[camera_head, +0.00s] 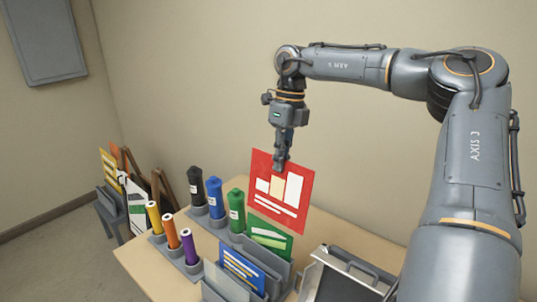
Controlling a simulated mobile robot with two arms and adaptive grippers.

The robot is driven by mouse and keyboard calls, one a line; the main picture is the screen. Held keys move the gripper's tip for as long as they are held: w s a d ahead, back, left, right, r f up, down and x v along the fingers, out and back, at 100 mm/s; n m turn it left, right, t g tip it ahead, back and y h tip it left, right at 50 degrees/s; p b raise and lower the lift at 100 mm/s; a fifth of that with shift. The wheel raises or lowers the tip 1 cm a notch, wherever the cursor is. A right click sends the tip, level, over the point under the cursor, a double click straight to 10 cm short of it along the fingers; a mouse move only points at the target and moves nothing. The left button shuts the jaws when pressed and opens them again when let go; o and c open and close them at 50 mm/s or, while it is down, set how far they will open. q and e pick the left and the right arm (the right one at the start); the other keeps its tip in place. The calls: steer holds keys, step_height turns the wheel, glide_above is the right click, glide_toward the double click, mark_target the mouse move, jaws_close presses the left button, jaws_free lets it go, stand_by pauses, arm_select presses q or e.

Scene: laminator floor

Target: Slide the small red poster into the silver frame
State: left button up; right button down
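The small red poster (280,200), with white and cream blocks on it, is upright and slightly tilted above the desk. My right gripper (281,165) is shut on its top edge, fingers pointing down. The poster's lower edge overlaps a green poster (270,238) in the view; I cannot tell whether they touch. A silver-rimmed thing with a dark inside (340,283) lies at the front right of the desk, partly cut off and partly behind my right arm; I cannot tell whether it is the silver frame. My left gripper is not in view.
A grey rack (228,283) holds the green and a blue poster (243,268). Several coloured tubes stand in grey holders to the left, including a black one (196,187). A bin of boards (130,200) stands on the floor at left. The desk (335,228) is bare at the back right.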

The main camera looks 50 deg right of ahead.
mark_target(303, 168)
steer(key=s, duration=0.3)
steer(key=shift+s+d+r, duration=0.1)
steer(key=shift+s, duration=0.1)
steer(key=s, duration=0.2)
steer(key=shift+s, duration=0.35)
steer(key=shift+s+d, duration=0.15)
steer(key=shift+s, duration=0.45)
steer(key=s+d+b, duration=0.1)
steer(key=s+b, duration=0.9)
steer(key=s, duration=0.7)
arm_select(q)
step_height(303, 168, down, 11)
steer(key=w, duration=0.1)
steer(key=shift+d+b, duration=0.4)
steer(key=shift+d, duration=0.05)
arm_select(e)
steer(key=shift+w+d+f, duration=0.1)
steer(key=shift+d+f, duration=0.3)
steer(key=shift+d, duration=0.5)
steer(key=shift+w+d+f, duration=0.1)
steer(key=shift+d+f, duration=0.25)
steer(key=shift+d, duration=0.5)
steer(key=shift+d+f, duration=0.4)
steer(key=shift+d, duration=0.5)
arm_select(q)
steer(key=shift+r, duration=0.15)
arm_select(e)
steer(key=shift+d, duration=0.1)
